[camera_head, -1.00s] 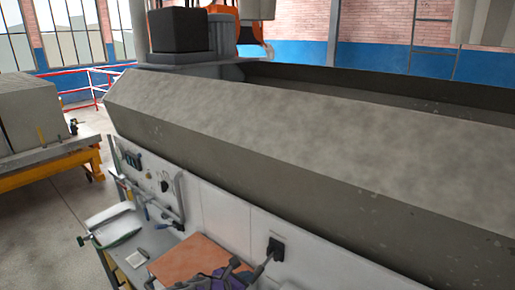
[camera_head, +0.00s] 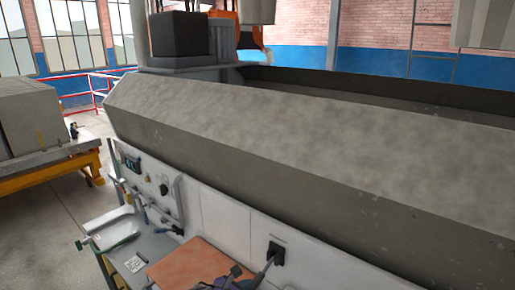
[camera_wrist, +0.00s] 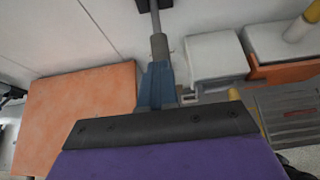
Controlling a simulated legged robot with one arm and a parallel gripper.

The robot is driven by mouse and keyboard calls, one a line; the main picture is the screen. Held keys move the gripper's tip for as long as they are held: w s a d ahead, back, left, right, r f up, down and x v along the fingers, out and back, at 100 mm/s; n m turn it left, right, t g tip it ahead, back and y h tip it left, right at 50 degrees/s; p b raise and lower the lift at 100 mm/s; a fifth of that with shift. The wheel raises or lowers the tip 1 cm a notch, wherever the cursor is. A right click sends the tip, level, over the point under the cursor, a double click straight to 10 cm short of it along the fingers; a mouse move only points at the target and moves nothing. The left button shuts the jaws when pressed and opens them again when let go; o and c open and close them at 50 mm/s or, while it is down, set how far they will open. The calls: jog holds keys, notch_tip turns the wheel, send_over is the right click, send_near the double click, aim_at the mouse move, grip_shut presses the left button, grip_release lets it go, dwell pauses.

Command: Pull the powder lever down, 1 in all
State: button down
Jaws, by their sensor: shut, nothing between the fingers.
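The powder lever (camera_head: 268,266) is a grey rod that slants down from a black plate (camera_head: 276,252) on the white panel. In the wrist view its rod (camera_wrist: 145,8) and thicker grey end (camera_wrist: 159,46) point at my gripper. My gripper (camera_wrist: 158,72) has blue-grey fingers that are shut, with nothing held between them. The fingertips are right at the lever's end; whether they touch it is unclear. In the head view my gripper is at the bottom edge, partly cut off, below and left of the black plate.
An orange-brown board (camera_head: 196,262) lies on the bench, left of the fingers. In the wrist view a white block (camera_wrist: 215,55) and another pale box (camera_wrist: 285,42) stand close on the right. A large grey trough (camera_head: 300,130) rises above the panel.

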jog(key=shift+f, duration=0.1)
jog(key=shift+w+d+f+b, duration=0.15)
jog(key=shift+f+b, duration=0.1)
jog(key=shift+f, duration=0.25)
jog(key=shift+w+d+f+b, duration=0.1)
jog(key=shift+f+b, duration=0.1)
jog(key=shift+f, duration=0.4)
dwell(0.3)
jog(key=r+p, duration=0.1)
jog(key=s+a+r+p, duration=0.1)
jog(key=shift+r, duration=0.35)
jog(key=shift+s+p, duration=0.1)
jog(key=shift+p, duration=0.2)
